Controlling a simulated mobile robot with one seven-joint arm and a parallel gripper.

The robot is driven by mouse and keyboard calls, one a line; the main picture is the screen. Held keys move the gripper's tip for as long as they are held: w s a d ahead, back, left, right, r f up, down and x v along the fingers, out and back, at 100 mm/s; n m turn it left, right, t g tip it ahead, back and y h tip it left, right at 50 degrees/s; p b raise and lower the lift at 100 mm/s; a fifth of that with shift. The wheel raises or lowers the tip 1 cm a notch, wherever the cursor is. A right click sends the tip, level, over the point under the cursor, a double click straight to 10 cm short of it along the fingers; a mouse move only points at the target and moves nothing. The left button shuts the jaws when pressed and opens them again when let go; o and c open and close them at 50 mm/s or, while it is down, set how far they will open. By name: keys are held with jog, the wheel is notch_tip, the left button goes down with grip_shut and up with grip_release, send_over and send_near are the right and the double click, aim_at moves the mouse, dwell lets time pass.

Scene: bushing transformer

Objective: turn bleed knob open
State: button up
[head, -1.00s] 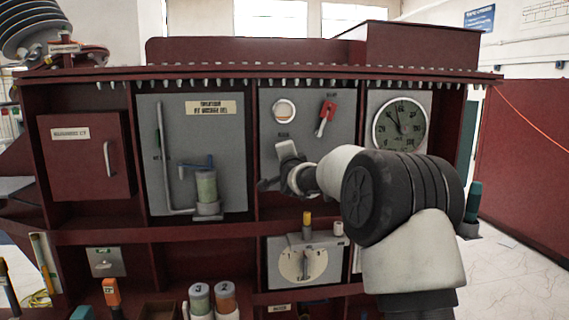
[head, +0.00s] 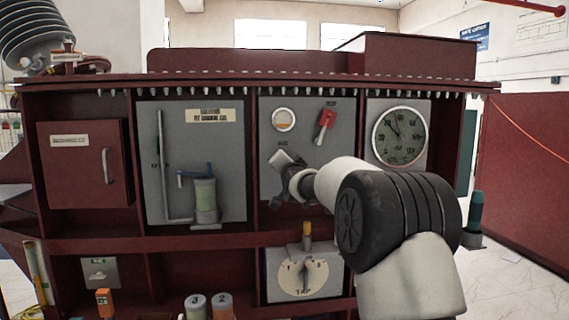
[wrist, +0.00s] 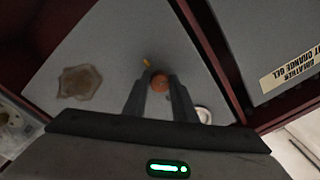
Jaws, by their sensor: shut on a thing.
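A round orange-red knob (wrist: 160,83) sits on a grey panel, with a small yellow mark (wrist: 147,62) beside it. In the wrist view my gripper (wrist: 160,88) has one finger on each side of the knob and is shut on it. In the head view my gripper (head: 279,180) is at the lower left of the middle grey panel (head: 335,145), and my gripper and wrist hide the knob there. Above it on the panel are a round sight glass (head: 283,119) and a red lever (head: 325,121).
A dial gauge (head: 400,136) is at the right. A breather canister (head: 205,200) stands on the left panel. Below is a tap dial (head: 303,275) with an upright yellow-tipped handle. Dark red frame walls edge the panel. A brown patch (wrist: 80,83) shows in the wrist view.

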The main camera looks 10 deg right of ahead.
jog(key=shift+r, duration=0.1)
jog(key=o, duration=1)
jog(key=shift+o, duration=0.2)
jog(key=s+b, duration=0.1)
jog(key=s, duration=1.6)
jog(key=shift+s+f, duration=0.2)
jog(key=shift+f, duration=0.25)
jog(key=s+f+n+g, duration=0.35)
jog(key=s+f, duration=0.25)
jog(key=s, duration=0.7)
jog(key=s+f+n+g+p, duration=0.1)
jog(key=s+f+n+g, duration=0.35)
jog(key=s, duration=0.85)
jog(key=s+f+n+g, duration=0.1)
jog(key=s+f+g, duration=0.55)
jog(key=s, duration=0.65)
notch_tip(320, 180, up, 18)
jog(key=t+p, duration=0.1)
jog(key=p, duration=1.9)
jog(key=shift+r, duration=0.25)
